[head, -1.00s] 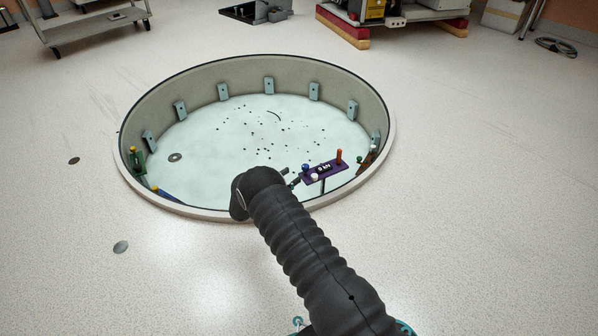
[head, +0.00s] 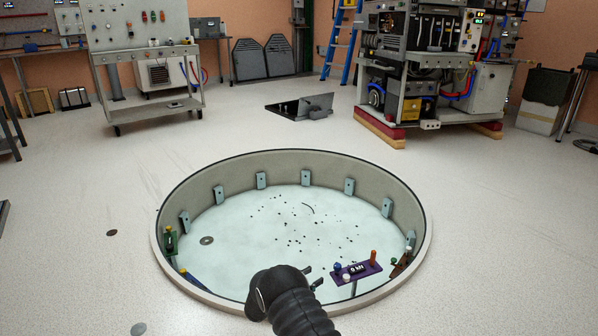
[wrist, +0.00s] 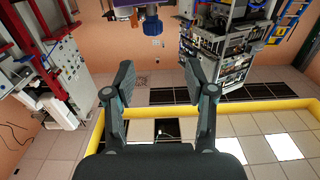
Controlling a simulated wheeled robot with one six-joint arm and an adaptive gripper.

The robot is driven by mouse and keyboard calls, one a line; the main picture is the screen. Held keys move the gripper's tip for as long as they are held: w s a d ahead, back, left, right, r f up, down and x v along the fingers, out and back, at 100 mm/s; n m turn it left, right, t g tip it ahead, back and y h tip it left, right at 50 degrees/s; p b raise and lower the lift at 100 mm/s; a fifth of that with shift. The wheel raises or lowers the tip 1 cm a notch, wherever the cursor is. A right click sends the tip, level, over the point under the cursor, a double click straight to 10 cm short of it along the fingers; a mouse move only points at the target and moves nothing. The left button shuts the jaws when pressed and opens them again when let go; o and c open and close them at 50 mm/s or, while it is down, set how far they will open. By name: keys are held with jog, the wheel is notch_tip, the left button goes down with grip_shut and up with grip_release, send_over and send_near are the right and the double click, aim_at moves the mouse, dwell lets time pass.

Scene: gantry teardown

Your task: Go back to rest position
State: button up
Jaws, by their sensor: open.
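My gripper (wrist: 160,92) is open and empty in the wrist view, its two dark fingers spread apart with room floor and wall showing between them. In the head view my black-sleeved arm reaches up from the bottom to the near rim of a round pit (head: 163,262). The finger ends show only partly there, just left of a purple panel (head: 371,268). The panel carries a small "0 kN" display and blue, white and orange knobs. At its top edge, the wrist view shows part of a purple piece (wrist: 126,4) with a blue knob (wrist: 152,26) below.
Small brackets line the pit wall, and dark specks lie on its pale floor. A wheeled cart (head: 150,92) stands back left. A machine rack (head: 420,75) stands on red and wooden blocks back right. A dark open hatch (head: 300,107) lies between them. Floor around the pit is mostly clear.

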jog(key=w+a+r+n+t+y+p, duration=0.15)
jog(key=w+r+y, duration=0.25)
jog(key=r, duration=0.8)
jog(key=w+r+n+t+y+p, duration=0.15)
jog(key=w+r+y, duration=0.25)
jog(key=r, duration=0.9)
jog(key=s+r+n+y+p, duration=0.1)
jog(key=s+r+n+y, duration=0.2)
jog(key=r, duration=0.6)
jog(key=s+r+y+p, duration=0.1)
jog(key=s+r+y, duration=0.25)
jog(key=r, duration=0.55)
jog(key=s+d+r+n+g+y+p, duration=0.15)
jog(key=s+r, duration=0.35)
jog(key=s, duration=0.6)
jog(key=s+d+r+n+g+y+p, duration=0.15)
jog(key=s+r, duration=0.35)
jog(key=s, duration=0.5)
jog(key=s+d+f+n+g+h+p, duration=0.1)
jog(key=s+d, duration=0.3)
jog(key=s, duration=0.9)
jog(key=s+d+f+g+h+p, duration=0.1)
jog(key=s+d+g, duration=0.3)
jog(key=s, duration=1)
jog(key=shift+s+d+f+n+h, duration=0.25)
jog(key=shift+f+n+h, duration=0.15)
jog(key=shift+f+h, duration=0.3)
